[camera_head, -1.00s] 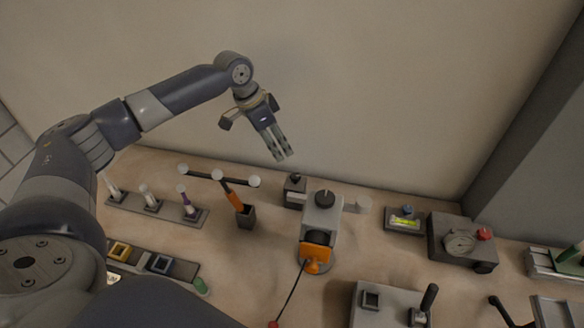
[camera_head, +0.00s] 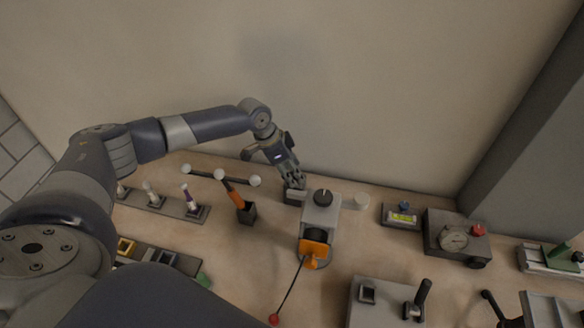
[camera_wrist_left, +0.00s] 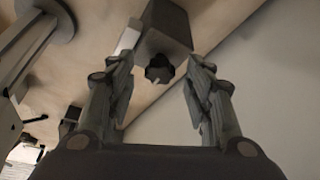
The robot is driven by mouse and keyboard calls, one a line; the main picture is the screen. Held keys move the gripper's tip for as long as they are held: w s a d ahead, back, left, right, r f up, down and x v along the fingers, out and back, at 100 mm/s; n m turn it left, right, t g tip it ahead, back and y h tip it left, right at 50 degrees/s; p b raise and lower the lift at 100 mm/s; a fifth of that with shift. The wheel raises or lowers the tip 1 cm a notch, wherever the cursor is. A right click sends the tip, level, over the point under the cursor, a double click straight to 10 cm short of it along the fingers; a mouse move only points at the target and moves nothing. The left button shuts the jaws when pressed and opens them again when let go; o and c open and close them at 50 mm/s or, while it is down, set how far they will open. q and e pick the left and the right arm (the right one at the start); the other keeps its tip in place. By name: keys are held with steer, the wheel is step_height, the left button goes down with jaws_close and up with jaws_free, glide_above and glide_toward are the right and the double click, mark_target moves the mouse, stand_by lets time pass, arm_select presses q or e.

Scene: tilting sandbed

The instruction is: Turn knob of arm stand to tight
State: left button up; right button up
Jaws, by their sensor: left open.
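A small grey block (camera_head: 294,198) stands at the back of the bench, partly hidden by my left gripper (camera_head: 292,183). In the left wrist view, a grey block (camera_wrist_left: 168,25) carries a dark lobed knob (camera_wrist_left: 159,69). The knob shows between the two spread fingers of my left gripper (camera_wrist_left: 160,85), beyond their tips, with room on both sides. The fingers are open and empty. I cannot tell how tight the knob is. My right gripper is not in view.
Just right stands a taller grey unit (camera_head: 320,214) with a black knob on top (camera_head: 323,196) and an orange part (camera_head: 313,251). Left is an orange-handled tool (camera_head: 234,196) with a dark bar and white balls. The wall rises close behind. A gauge box (camera_head: 451,233) stands at right.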

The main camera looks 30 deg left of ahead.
arm_select(q)
steer(key=shift+f, duration=0.1)
steer(key=c, duration=1)
steer(key=shift+f+m+b, duration=0.15)
steer(key=shift+m+b, duration=0.35)
steer(key=shift+b, duration=0.2)
steer(key=shift+c, duration=0.2)
steer(key=shift+w+r+m+g+h+b, duration=0.1)
steer(key=shift+r+m+g+h+b, duration=0.15)
steer(key=shift+m+g+b, duration=0.5)
steer(key=shift+m+t, duration=0.25)
steer(key=shift+m, duration=0.1)
steer(key=o, duration=1)
steer(key=shift+o, duration=0.2)
